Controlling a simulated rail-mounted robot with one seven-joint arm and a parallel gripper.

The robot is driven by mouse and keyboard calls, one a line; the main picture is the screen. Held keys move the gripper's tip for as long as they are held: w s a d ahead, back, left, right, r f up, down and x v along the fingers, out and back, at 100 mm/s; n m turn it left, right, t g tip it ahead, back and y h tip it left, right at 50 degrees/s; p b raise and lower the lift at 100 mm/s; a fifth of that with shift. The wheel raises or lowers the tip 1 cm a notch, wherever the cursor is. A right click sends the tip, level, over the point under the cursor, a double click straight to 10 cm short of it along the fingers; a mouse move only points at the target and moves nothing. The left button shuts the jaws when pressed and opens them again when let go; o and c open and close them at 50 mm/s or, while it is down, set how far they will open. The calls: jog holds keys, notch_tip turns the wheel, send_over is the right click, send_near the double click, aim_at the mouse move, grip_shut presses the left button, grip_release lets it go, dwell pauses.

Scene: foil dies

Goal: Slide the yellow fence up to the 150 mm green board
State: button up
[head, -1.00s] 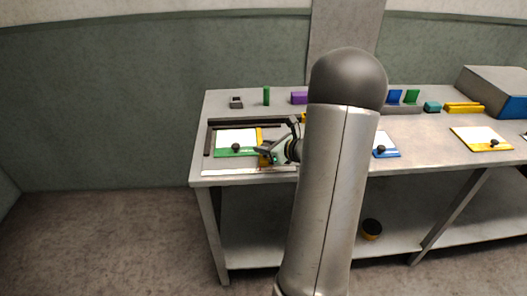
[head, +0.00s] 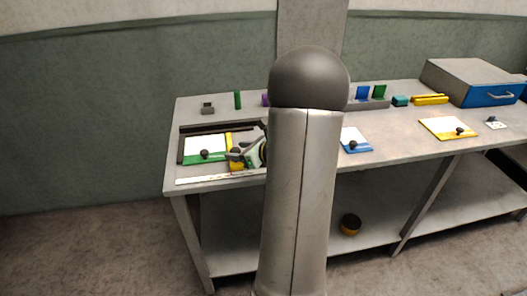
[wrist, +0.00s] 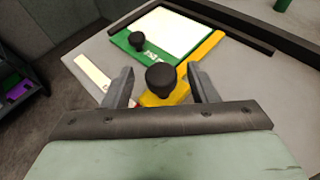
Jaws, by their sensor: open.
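The green board (head: 193,161), a white sheet with a green front strip and black knob, lies inside a dark frame at the bench's left end; it also shows in the wrist view (wrist: 133,52). The yellow fence (head: 229,138) lies along the board's right side, and I cannot tell if they touch. In the wrist view the fence (wrist: 208,45) runs diagonally and carries a black knob (wrist: 160,78). My gripper (head: 240,154) is open at the fence's near end. In the wrist view its fingers (wrist: 162,88) stand either side of the knob, apart from it.
A pale ruler strip (head: 205,180) runs along the bench's front edge. The dark frame (head: 181,148) borders the board at left and back. A blue board (head: 356,144) and a yellow board (head: 441,130) lie to the right. A green upright block (head: 238,99) stands behind.

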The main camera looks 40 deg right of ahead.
jog(key=v, duration=1.5)
jog(key=shift+s, duration=0.15)
jog(key=shift+a, duration=0.1)
jog(key=w+a+n+g+y, duration=0.2)
jog(key=a+n+g+y, duration=0.4)
jog(key=a+n, duration=1.05)
jog(key=s+a+f+n+g+h+p, duration=0.1)
jog(key=s+a+n+g+h, duration=0.2)
jog(key=a+n, duration=0.5)
jog(key=s+a+n+g+h, duration=0.3)
jog(key=s+a+n+h, duration=0.2)
jog(key=a+n, duration=0.3)
jog(key=shift+s+f+n+g+p, duration=0.4)
jog(key=shift+s+n, duration=0.45)
